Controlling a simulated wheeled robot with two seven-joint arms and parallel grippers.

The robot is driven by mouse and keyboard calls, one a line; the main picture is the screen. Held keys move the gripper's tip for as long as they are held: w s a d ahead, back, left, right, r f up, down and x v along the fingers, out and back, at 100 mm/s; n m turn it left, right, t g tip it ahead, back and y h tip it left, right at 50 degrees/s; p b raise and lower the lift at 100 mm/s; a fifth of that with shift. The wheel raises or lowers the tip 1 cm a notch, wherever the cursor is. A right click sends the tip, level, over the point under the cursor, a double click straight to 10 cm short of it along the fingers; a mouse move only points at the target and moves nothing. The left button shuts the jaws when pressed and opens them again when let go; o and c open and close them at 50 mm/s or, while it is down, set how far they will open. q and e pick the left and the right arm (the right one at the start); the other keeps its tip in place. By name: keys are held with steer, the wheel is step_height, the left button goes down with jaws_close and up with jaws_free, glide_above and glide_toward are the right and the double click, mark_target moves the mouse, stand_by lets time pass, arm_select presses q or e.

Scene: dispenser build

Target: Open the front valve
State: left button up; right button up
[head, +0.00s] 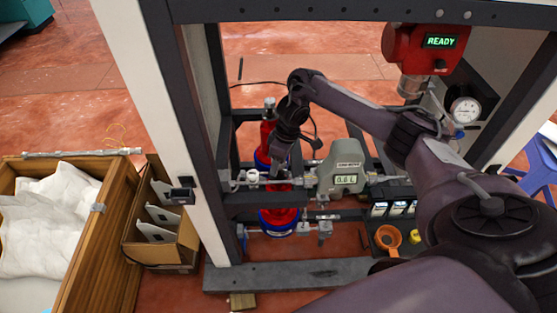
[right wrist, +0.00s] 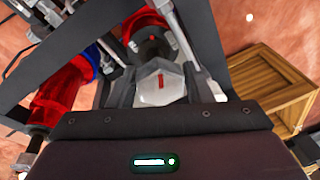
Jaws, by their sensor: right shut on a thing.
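My right gripper (head: 281,165) reaches down into the dark frame from above. A grey flow meter (head: 342,172) reading about 0.0 L sits just right of the gripper on the same line. My left gripper is not in view.
Red cylinders with blue bands stand behind (head: 266,138) and in front (head: 279,222) of the line. A red unit showing READY (head: 418,45) and a gauge (head: 465,110) are at the upper right. A cardboard box (head: 160,250) and a wooden crate (head: 75,265) stand left of the frame.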

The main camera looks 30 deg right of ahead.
steer(key=shift+n, duration=0.5)
steer(key=shift+f+n+b, duration=0.15)
steer(key=shift+n+b, duration=0.25)
steer(key=shift+n, duration=0.2)
steer(key=shift+n+g, duration=0.3)
steer(key=shift+n, duration=0.2)
steer(key=shift+r+n+p, duration=0.2)
steer(key=shift+n+p, duration=0.15)
steer(key=shift+n, duration=0.05)
steer(key=shift+f, duration=0.1)
steer(key=shift+n, duration=0.3)
